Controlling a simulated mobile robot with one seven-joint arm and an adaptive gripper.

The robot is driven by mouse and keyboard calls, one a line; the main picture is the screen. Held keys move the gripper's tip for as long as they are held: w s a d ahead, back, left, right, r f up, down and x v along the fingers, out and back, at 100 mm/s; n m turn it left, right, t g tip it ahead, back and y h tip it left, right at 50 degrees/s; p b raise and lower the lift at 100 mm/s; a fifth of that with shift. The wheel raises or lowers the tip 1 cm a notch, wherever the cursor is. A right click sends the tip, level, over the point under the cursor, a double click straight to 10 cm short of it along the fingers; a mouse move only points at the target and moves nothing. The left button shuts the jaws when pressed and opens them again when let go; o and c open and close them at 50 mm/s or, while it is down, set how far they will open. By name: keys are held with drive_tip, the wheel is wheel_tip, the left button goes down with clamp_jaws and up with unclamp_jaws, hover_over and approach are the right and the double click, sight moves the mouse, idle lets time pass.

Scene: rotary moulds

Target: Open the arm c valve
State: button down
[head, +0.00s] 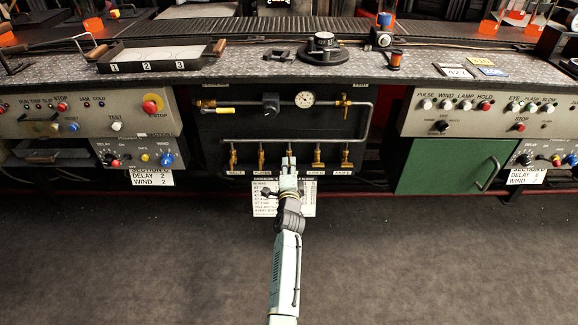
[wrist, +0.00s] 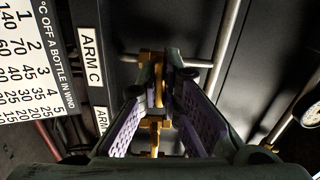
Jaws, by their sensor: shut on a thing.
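The arm c valve (wrist: 144,57) is a brass valve on a grey pipe, beside a white label reading ARM C (wrist: 90,57) in the wrist view. In the head view it is the middle one of the lower row, mostly hidden behind my gripper (head: 288,170). In the wrist view my gripper (wrist: 160,95) has its purple-padded fingers on either side of the brass handle, shut on it. The handle appears roughly in line with the valve body; its exact angle is hard to tell.
Other brass valves stand close on both sides, such as one at the left (head: 262,158) and one at the right (head: 318,157). A pressure gauge (head: 304,99) and yellow-handled lever (head: 225,110) sit above. A printed card (head: 265,205) hangs below. The floor in front is clear.

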drive_tip(key=n+b, duration=0.1)
drive_tip(key=n, duration=0.4)
drive_tip(key=n+b, duration=0.2)
drive_tip(key=n, duration=0.2)
drive_tip(key=shift+f, duration=0.1)
drive_tip(key=n+b, duration=0.2)
drive_tip(key=n, duration=0.2)
drive_tip(key=shift+n, duration=0.4)
drive_tip(key=shift+n+b, duration=0.5)
drive_tip(key=shift+n, duration=1.5)
drive_tip(key=c, duration=1.8)
unclamp_jaws()
drive_tip(key=shift+o, duration=0.2)
